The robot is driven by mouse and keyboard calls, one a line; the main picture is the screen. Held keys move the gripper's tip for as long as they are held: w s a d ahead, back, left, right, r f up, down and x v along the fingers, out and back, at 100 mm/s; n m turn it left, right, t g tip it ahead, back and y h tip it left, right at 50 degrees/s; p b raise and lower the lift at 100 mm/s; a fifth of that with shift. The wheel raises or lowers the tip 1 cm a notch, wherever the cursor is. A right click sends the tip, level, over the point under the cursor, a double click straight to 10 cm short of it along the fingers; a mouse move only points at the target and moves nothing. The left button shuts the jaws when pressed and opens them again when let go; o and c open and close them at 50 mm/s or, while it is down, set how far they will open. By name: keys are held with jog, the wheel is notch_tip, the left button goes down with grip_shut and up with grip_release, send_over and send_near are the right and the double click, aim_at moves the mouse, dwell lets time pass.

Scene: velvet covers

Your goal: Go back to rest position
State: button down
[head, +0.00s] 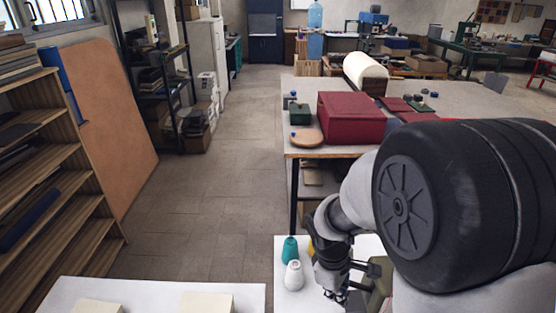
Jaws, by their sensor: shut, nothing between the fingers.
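My gripper (336,294) is in the lower right of the head view, pointing down over a white table (285,253). It is shut, and no object shows between its fingers. A teal spool or bottle (290,250) and a white one (293,275) stand on this table just left of my gripper, apart from it. A yellow thing (310,246) is mostly hidden behind my arm. An olive-green object (378,292) is right of my gripper, partly covered by it. My arm hides much of the right side.
A larger table (300,152) behind holds a dark red box (351,117), a dark green box (299,113), a round wooden disc (306,138) and a cream roll (365,70). A wooden shelf (60,190) stands left. A white surface (150,292) is front left. The floor aisle (220,170) is clear.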

jog(key=s+r+m+t+y, duration=0.2)
jog(key=s+r+m+t, duration=0.2)
jog(key=s+r+m, duration=0.6)
jog(key=s+r, duration=0.7)
jog(key=r, duration=0.1)
jog(key=shift+r, duration=0.4)
jog(key=shift+w, duration=0.15)
